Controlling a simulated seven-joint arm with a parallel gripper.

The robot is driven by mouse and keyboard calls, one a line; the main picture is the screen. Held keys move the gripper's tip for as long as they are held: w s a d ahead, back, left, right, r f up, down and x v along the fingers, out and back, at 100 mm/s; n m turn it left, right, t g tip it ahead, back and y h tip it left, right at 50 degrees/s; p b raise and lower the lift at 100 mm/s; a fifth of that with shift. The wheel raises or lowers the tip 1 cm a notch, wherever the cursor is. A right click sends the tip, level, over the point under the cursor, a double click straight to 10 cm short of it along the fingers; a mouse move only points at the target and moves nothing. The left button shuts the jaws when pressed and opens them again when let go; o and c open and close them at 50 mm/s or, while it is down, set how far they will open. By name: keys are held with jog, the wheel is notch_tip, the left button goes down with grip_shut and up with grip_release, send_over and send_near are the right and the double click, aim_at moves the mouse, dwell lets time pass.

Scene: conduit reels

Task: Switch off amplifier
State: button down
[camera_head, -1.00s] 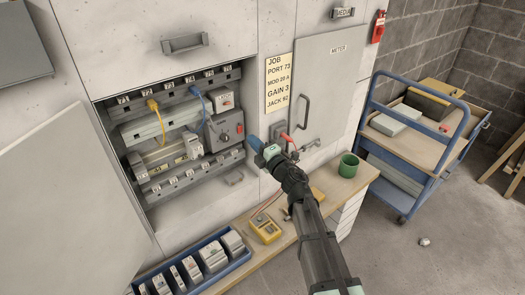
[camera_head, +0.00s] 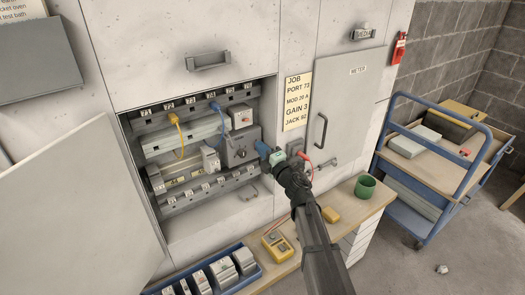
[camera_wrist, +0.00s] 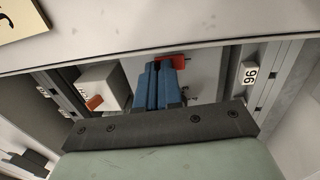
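The amplifier appears to be the dark grey box (camera_head: 237,152) with a round knob, on the right of the open cabinet bay; no name is legible on it. My gripper (camera_head: 262,149) is at its right side, with blue fingers pointing at its face. In the wrist view the blue fingers (camera_wrist: 162,86) are side by side, with no visible object between them. A red switch-like part (camera_wrist: 172,62) shows right at their tips on a grey face; I cannot tell whether they touch. The fingers partly hide it. The gripper hides the amplifier's right edge in the head view.
A white module (camera_head: 240,117) sits above the amplifier; its orange-red part (camera_wrist: 94,103) shows in the wrist view. Yellow (camera_head: 173,118) and blue (camera_head: 214,106) plugs are left of it. The meter door (camera_head: 345,100), with a handle, is right of the bay. A green mug (camera_head: 365,187) stands on the bench.

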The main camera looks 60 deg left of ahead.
jog(key=shift+a+r, duration=0.45)
jog(key=shift+a, duration=0.15)
jog(key=d+r, duration=0.1)
jog(key=d, duration=1.4)
jog(key=shift+d+r, duration=0.1)
